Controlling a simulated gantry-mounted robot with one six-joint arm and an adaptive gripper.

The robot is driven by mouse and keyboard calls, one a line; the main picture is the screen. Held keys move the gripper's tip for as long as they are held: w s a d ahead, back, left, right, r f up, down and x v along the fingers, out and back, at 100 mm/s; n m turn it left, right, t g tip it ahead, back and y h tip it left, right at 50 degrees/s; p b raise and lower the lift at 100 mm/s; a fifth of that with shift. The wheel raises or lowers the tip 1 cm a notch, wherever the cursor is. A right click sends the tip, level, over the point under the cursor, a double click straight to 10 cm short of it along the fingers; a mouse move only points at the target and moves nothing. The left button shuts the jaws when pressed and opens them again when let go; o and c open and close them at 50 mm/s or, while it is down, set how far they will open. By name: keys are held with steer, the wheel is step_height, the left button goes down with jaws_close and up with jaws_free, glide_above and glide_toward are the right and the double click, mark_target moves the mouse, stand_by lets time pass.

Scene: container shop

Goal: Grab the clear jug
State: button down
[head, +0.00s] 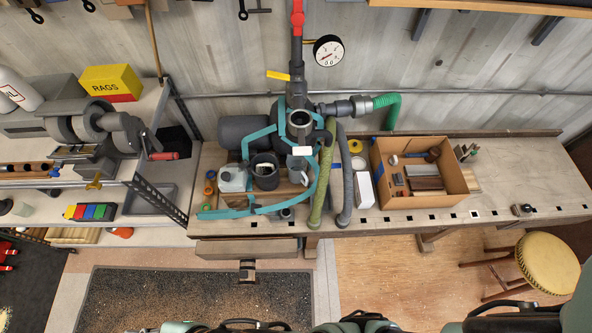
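A pale, translucent jug (232,179) with a light cap stands on the workbench (365,222), left of a dark round pot (265,171). It looks like the clear jug, and a teal frame (252,137) runs close around it. A second pale grey vessel (297,177) stands right of the pot, partly hidden by the frame and a green hose (321,190); I cannot tell if it is clear. I cannot make out my gripper; only parts of my own body show along the bottom edge.
Green and grey hoses (344,180) hang right of the vessels. Further right is an open cardboard box (463,184) with items inside. A grey pipe assembly (299,85) with a gauge (328,50) rises behind. A stool (548,263) stands at the right. The bench's right end is mostly clear.

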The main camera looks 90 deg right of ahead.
stand_by(0.4)
jaws_free()
stand_by(0.4)
